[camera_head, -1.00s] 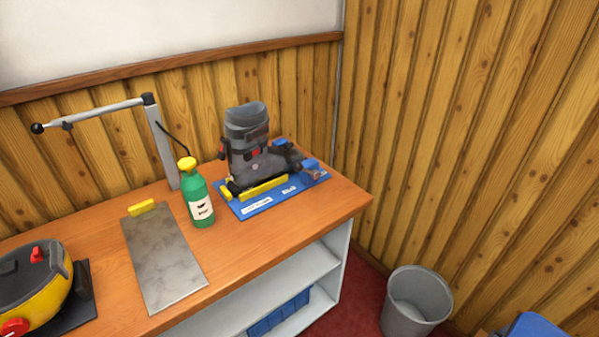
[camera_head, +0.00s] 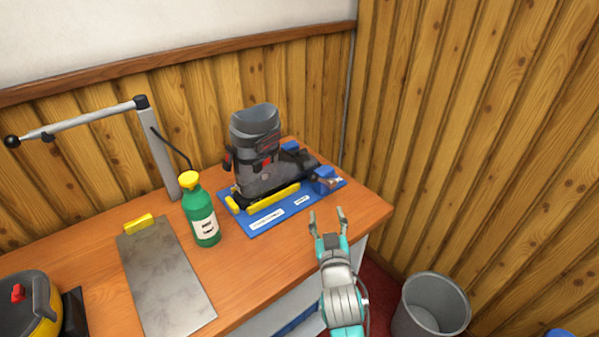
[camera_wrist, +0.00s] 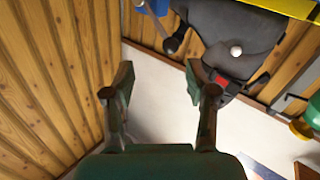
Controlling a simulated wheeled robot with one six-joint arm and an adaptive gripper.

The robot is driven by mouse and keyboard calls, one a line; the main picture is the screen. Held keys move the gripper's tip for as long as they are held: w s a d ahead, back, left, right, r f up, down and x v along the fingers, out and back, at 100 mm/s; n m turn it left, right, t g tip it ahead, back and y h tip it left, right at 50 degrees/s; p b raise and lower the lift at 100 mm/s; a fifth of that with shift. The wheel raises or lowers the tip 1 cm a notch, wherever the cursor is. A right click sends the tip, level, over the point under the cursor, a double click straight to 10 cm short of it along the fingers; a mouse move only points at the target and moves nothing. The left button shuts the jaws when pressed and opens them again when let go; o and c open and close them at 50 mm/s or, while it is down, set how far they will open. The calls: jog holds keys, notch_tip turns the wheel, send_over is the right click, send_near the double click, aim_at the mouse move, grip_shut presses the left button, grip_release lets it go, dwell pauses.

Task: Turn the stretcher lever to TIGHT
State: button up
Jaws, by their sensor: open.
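A grey and black ski boot (camera_head: 256,150) stands upright on a blue base plate (camera_head: 255,225) at the right end of the bench. A yellow bar (camera_head: 272,197) runs along the boot's near side. The plate carries white labels too small to read. A blue block (camera_head: 323,178) sits by the boot's toe, beside a small lever-like part I cannot make out clearly. In the wrist view a dark rod with a rounded end (camera_wrist: 172,46) shows near the boot (camera_wrist: 235,45). My gripper (camera_head: 327,215) is open and empty, just right of the plate, apart from it.
A green bottle with a yellow cap (camera_head: 201,212) stands left of the plate. A metal sheet (camera_head: 165,280), a jointed stand (camera_head: 158,150) and a yellow and black device (camera_head: 25,310) are further left. A grey bin (camera_head: 430,310) stands on the floor at right. A wood-panelled wall closes the right side.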

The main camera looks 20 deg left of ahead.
aim_at(314, 181)
jog(key=x, duration=0.4)
jog(key=a+r+x, duration=0.1)
jog(key=x, duration=0.4)
jog(key=a+r+x, duration=0.1)
jog(key=x, duration=0.3)
jog(key=shift+a, duration=0.1)
grip_shut()
